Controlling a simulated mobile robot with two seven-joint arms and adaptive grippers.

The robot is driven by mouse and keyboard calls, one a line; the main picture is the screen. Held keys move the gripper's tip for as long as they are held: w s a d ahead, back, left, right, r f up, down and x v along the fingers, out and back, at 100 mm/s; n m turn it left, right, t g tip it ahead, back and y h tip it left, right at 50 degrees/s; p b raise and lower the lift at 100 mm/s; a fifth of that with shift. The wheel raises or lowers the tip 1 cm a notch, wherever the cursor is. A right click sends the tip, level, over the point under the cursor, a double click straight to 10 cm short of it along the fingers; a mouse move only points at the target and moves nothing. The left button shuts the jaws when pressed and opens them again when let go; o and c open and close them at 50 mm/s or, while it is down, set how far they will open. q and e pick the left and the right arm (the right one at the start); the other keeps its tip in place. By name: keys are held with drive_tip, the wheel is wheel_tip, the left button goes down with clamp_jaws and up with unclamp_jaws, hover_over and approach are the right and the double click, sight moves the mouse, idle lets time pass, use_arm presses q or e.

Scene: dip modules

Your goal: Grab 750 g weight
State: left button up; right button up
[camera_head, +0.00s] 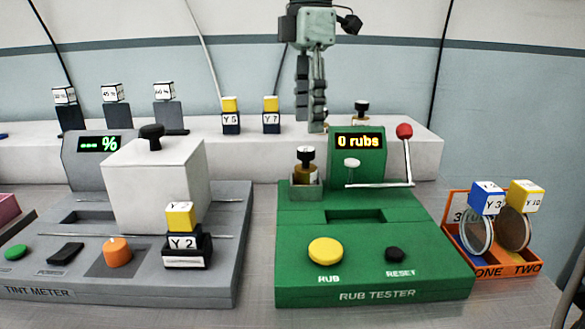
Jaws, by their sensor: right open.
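Two weights with black knobs are in view, and I cannot read a mass on either. One, a brownish weight (306,168), stands in a small holder on the left of the green rub tester. The other weight (361,110) is on the white shelf behind the tester, its lower part hidden by the display. My right gripper (310,126) hangs fingers-down above the shelf, between these two weights in the picture. It is open, and I see nothing held in it. My left gripper is not in view.
The green rub tester (395,208) has a red-knobbed lever (404,131) at its right. A grey tint meter (215,275) stands left. An orange rack (515,270) holds two round samples. Blocks Y5 (231,122) and Y7 (271,122) stand on the white shelf (250,155).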

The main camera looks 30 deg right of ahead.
sight(306, 149)
drive_tip(key=f, duration=0.4)
drive_tip(key=a+f, duration=0.1)
drive_tip(key=f, duration=0.2)
drive_tip(key=shift+s+p, duration=0.35)
drive_tip(key=shift+r, duration=0.1)
clamp_jaws()
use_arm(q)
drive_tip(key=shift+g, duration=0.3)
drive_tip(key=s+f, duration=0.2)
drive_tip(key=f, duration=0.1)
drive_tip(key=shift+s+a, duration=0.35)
use_arm(e)
drive_tip(key=shift+r, duration=0.1)
